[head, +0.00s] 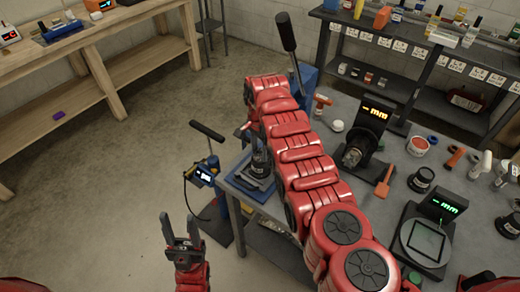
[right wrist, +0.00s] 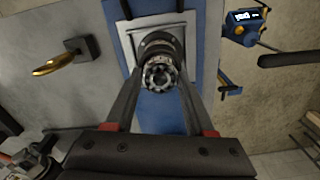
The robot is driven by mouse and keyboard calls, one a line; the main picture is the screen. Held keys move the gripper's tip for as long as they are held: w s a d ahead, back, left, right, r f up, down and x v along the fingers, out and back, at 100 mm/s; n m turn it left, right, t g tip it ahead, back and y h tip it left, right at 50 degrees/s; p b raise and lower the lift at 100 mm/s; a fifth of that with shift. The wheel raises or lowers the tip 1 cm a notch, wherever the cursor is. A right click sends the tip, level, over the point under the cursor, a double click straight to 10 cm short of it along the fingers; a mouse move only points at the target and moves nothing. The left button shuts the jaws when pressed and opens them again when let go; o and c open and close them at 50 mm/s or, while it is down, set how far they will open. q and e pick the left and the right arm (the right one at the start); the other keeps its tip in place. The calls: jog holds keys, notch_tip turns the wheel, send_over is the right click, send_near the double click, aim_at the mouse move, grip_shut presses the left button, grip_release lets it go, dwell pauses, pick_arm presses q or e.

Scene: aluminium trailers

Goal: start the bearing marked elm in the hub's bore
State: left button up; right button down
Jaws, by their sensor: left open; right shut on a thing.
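My right gripper (right wrist: 160,76) is shut on a bearing (right wrist: 158,76), a small metal ring with rolling elements showing. No elm mark can be read on it. Past the bearing in the right wrist view is a dark round hub (right wrist: 157,40) on a pale plate over a blue base. The bearing overlaps the hub there, so I cannot tell whether it touches or enters the bore. In the head view the hub (head: 261,166) stands at the bench's left end, partly hidden by my right arm. My left gripper (head: 181,238) is open and empty, left of the bench and apart from it.
A blue-yellow device with a display (head: 204,175) stands left of the hub, near a black-handled tool (head: 207,131). A wooden bench (head: 140,70) stands back left. Floor between is clear.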

aim_at(260, 153)
jog(key=shift+f, duration=0.4)
jog(key=shift+c, duration=0.9)
grip_release()
jog(key=shift+r, duration=0.1)
notch_tip(260, 153, up, 7)
jog(key=b, duration=0.3)
jog(key=shift+r, duration=0.2)
jog(key=shift+a+f, duration=0.1)
